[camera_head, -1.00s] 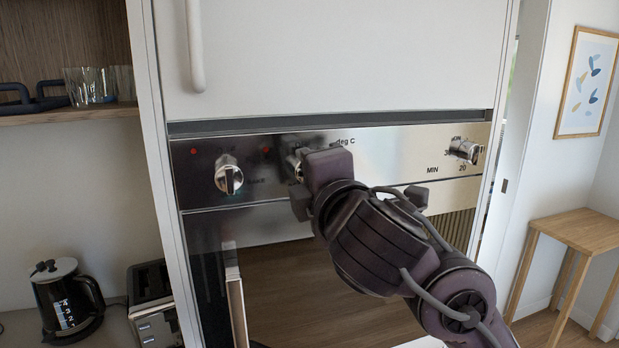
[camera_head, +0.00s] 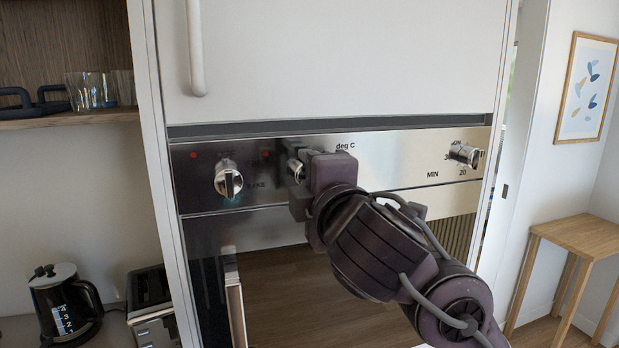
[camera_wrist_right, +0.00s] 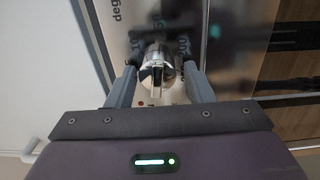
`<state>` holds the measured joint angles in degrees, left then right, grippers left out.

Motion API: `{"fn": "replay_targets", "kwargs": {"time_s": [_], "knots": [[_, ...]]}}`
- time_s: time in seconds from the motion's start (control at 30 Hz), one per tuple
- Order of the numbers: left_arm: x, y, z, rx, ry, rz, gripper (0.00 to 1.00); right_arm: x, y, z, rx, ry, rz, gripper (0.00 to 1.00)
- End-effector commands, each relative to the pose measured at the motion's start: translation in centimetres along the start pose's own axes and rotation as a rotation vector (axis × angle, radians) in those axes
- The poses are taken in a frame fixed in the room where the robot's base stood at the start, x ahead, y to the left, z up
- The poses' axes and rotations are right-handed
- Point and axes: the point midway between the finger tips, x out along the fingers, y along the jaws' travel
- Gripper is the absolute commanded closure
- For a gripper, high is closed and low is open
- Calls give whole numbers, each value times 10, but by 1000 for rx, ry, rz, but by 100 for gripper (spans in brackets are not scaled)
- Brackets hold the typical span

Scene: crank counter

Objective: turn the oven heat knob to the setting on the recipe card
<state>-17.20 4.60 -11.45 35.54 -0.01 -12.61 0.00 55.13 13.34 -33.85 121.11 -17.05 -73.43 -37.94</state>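The oven heat knob (camera_head: 297,170) is the middle, silver knob on the steel control panel, beside the "deg C" marking; my right gripper partly covers it. My right gripper (camera_head: 300,175) is at the panel, its fingers around this knob. In the right wrist view, the knob (camera_wrist_right: 157,80) sits between the two grey fingers (camera_wrist_right: 160,85). The fingers stand wide, with gaps to the knob's narrow grip bar. Most scale marks around the knob are hidden, so I cannot read its setting. The recipe card is not visible. My left gripper is not in view.
Another knob (camera_head: 229,180) is at the panel's left and a minutes knob (camera_head: 463,154) at its right. The oven door handle (camera_head: 234,300) stands out below. A kettle (camera_head: 65,303) and toaster (camera_head: 152,305) are on the left counter.

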Motion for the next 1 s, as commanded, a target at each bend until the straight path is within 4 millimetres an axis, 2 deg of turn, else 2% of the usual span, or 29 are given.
{"fn": "replay_targets", "kwargs": {"time_s": [0.37,0.47,0.8,1.0], "knots": [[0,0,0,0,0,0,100,-2,1,0,2,1,3,43],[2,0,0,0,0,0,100,-12,1,0,2,3,4,43],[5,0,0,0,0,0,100,-67,1,0,4,3,3,43],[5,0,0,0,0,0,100,-78,0,1,2,-1,1,43]]}}
